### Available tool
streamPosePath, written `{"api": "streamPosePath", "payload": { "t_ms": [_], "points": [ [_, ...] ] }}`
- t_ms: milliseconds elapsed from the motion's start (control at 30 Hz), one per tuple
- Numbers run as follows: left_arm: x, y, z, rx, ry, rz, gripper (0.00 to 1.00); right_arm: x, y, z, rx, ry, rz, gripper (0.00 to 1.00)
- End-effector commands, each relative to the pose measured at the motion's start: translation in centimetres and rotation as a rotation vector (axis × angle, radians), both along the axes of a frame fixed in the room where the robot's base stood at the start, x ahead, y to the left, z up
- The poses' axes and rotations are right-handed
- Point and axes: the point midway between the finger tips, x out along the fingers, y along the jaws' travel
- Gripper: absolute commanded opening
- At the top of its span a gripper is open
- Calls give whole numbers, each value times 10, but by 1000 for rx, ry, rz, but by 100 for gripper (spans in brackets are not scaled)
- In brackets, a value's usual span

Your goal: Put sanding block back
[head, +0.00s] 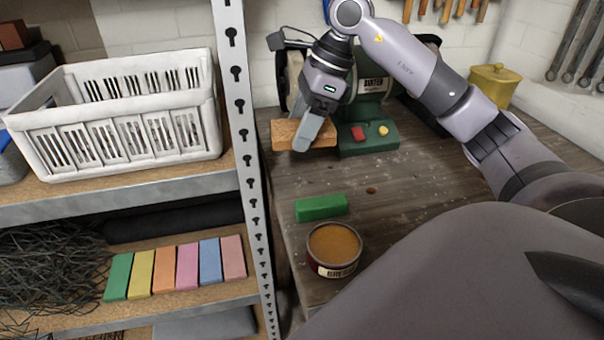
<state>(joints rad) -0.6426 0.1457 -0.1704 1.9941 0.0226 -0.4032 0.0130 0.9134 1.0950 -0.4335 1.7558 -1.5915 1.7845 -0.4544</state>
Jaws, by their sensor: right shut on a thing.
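The sanding block appears to be the tan-brown, cork-like block (285,135) at the back left of the workbench, beside the bench grinder. My right gripper (307,137) reaches down over it from above and is shut on it; the fingers hide part of its middle. I cannot tell whether the block touches the bench. My left gripper is not in view.
A green bench grinder (373,132) stands right of the block. A green bar (321,207) and an open tin (334,250) are nearer on the bench. A shelf post (243,120) borders its left; shelves hold a white crate (130,75) and several coloured bars (163,270).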

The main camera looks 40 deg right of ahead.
Motion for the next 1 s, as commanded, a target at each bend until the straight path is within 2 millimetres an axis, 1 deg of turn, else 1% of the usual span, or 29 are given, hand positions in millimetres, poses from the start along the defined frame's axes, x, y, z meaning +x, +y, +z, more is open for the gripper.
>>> {"api": "streamPosePath", "payload": {
  "t_ms": [33, 200, 433, 600, 733, 1000],
  "points": [
    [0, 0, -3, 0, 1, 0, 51, -1, 0, -11, -2, 7, 0, 41],
    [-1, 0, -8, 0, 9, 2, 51, -1, 0, -39, -1, 5, 2, 41],
    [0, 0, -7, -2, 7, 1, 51, -1, 0, -59, -1, 3, 1, 41],
    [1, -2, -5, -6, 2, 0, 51, -1, 0, -81, -1, 5, 2, 41],
    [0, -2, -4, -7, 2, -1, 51, -1, 0, -90, -1, 2, 0, 41],
    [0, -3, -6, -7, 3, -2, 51, 0, 0, -91, -1, 2, 1, 41]
  ]
}}
